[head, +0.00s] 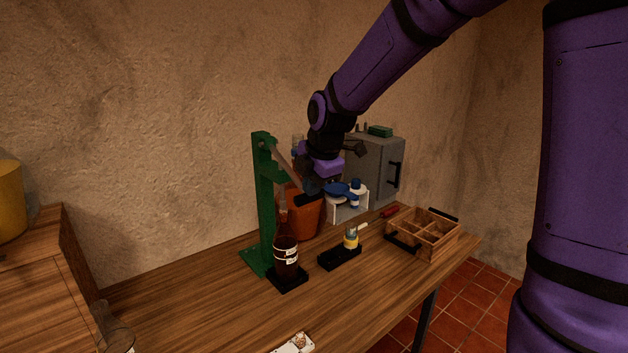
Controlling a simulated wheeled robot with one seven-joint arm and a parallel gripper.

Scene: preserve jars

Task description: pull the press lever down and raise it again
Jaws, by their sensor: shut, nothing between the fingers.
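The green press (264,205) stands upright on the wooden table, left of the middle. Its grey lever (281,157) slopes down to the right from the top of the post, and its far end is hidden at my gripper. A pale ram (283,205) hangs above a dark brown jar (286,258) with a pale label, which stands upright on the press's black base (288,281). My gripper (308,195) is shut and empty at the lever's lower end. I cannot tell whether it touches the lever.
An orange-brown bucket (302,222) stands close behind the gripper. A grey cabinet (376,168) and a white stand (347,213) are behind to the right. A small yellow-banded jar (351,238) sits in a black tray (340,259). A divided wooden crate (425,236) is at right. The front-left table is mostly clear.

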